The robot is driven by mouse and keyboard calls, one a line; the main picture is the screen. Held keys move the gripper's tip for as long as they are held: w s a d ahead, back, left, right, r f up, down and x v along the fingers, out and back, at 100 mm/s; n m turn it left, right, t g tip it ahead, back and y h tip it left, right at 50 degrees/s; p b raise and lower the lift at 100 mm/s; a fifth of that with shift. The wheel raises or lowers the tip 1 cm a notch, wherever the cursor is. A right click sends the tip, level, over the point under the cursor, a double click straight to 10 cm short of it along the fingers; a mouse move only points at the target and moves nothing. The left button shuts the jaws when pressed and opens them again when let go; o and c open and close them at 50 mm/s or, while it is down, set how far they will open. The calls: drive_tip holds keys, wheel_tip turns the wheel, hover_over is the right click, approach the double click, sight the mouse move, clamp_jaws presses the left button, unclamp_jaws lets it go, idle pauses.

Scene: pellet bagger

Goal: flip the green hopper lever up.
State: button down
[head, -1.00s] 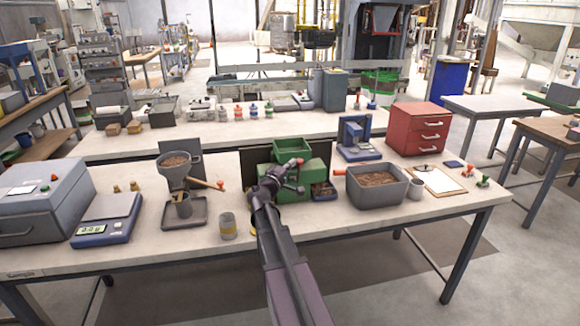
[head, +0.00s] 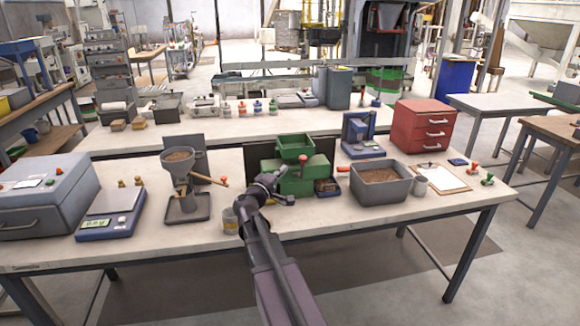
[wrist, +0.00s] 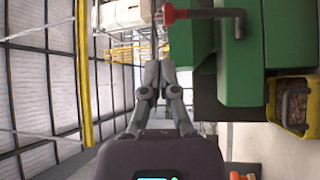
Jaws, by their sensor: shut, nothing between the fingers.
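The green hopper machine (head: 305,175) stands at the back middle of the table; its body fills the right of the wrist view (wrist: 240,70).
A metal can (head: 230,221) stands just left of my gripper. A grey bin of pellets (head: 382,197) is to the right. A funnel stand with a wooden handle (head: 213,179) is to the left. A small pellet tray (head: 338,191) sits beside the machine.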

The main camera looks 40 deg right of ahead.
drive_tip(key=r+v, duration=0.1)
drive_tip(key=v, duration=0.5)
drive_tip(key=shift+a+f+b, duration=0.25)
drive_tip(key=shift+f+b, duration=0.05)
drive_tip(key=shift+f, duration=0.1)
drive_tip(key=shift+s, duration=0.1)
drive_tip(key=s+a+f+m+g+y+p, duration=0.2)
drive_tip(key=s+a+f+y, duration=0.15)
drive_tip(key=f+y, duration=0.2)
drive_tip(key=s+a+f+m+g+y+p, duration=0.1)
drive_tip(key=s+a+f+m+g+y, duration=0.15)
drive_tip(key=a+f+y, duration=0.35)
drive_tip(key=s+a+f+n+g+y+p, duration=0.1)
drive_tip(key=s+a+f+y, duration=0.1)
drive_tip(key=a, duration=0.6)
drive_tip(key=s+a+f+n+g+y+p, duration=0.1)
drive_tip(key=s+a+f+y, duration=0.1)
drive_tip(key=s+a+y, duration=0.3)
drive_tip(key=a, duration=0.3)
drive_tip(key=shift+s+a+f, duration=0.25)
drive_tip(key=shift+s+a, duration=0.05)
drive_tip(key=shift+s, duration=0.05)
drive_tip(key=shift+g, duration=0.25)
